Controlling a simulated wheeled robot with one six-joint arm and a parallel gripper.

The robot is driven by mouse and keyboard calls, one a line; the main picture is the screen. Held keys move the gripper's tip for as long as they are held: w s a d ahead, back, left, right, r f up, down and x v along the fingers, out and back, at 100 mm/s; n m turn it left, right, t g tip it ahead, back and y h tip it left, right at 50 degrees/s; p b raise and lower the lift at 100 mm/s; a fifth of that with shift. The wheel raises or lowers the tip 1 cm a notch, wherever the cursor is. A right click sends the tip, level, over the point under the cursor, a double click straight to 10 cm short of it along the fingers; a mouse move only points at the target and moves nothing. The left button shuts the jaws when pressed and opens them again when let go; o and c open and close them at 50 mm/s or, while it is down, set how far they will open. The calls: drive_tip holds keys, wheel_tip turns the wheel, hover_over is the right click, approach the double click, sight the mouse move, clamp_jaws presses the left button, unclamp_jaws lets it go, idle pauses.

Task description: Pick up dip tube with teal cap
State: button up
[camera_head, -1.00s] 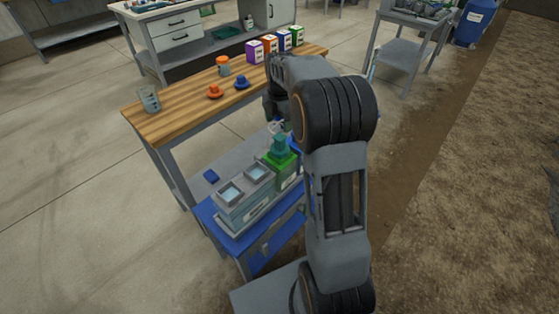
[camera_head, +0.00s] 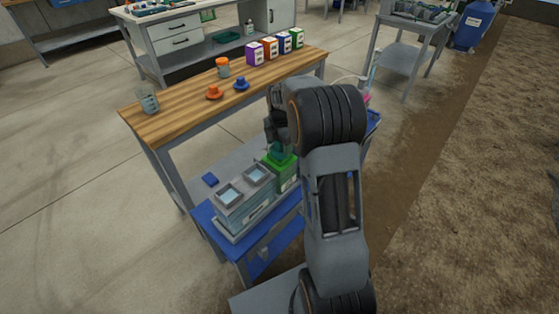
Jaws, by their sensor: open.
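The teal cap (camera_head: 282,150) of the dip tube sits on top of a green container (camera_head: 280,170) on the low blue stand. The tube below the cap is not visible. My gripper (camera_head: 273,135) is open. It is at the teal cap, just above or beside it, and partly covers it. I cannot tell whether the fingers are around the cap or touching it.
Grey trays (camera_head: 243,192) stand left of the green container on the blue stand (camera_head: 208,218). The wooden bench (camera_head: 190,96) behind holds several coloured boxes, orange and blue caps, and cups.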

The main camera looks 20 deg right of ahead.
drive_tip(key=shift+c, duration=0.2)
drive_tip(key=c, duration=1.3)
drive_tip(key=shift+o, duration=0.2)
